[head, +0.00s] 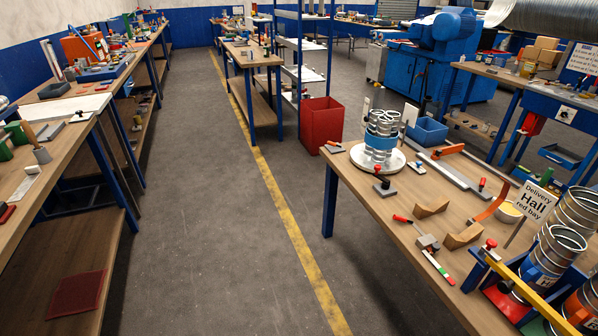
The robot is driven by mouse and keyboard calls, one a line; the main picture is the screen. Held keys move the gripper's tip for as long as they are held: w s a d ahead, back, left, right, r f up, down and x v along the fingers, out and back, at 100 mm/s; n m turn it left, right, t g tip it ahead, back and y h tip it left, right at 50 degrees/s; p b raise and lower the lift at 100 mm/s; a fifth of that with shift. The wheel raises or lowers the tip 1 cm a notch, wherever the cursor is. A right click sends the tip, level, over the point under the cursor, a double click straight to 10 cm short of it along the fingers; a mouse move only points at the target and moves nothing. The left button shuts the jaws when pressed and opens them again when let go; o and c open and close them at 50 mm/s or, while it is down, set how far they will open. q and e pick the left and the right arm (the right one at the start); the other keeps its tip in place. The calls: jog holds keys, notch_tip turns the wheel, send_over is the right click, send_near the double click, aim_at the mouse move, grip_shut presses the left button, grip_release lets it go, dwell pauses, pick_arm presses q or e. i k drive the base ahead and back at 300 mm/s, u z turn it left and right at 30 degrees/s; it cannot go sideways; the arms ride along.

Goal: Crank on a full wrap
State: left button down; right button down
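A short silver spiral duct (383,122) with a blue band (380,140) around it stands upright on a round white plate (362,158), on the right wooden bench. Grey upright pieces show on both sides of the duct. A small red-knobbed device (381,181) sits at the plate's front edge; I cannot tell whether it is a crank. Neither of my grippers is in the head view.
The right bench (375,212) also holds brown curved blocks (464,236), a red-handled tool (416,232), a long grey bar (450,170) and a "Delivery Hall red bay" sign (532,201). More silver ducts (557,249) stand in a rack at lower right. The floor aisle is clear.

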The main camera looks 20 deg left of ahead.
aim_at(386, 184)
jog(key=u, duration=0.5)
jog(key=k, duration=0.75)
jog(key=u, duration=0.75)
jog(key=i, duration=1.2)
jog(key=z, duration=0.6)
jog(key=i, duration=0.9)
jog(key=z, duration=0.85)
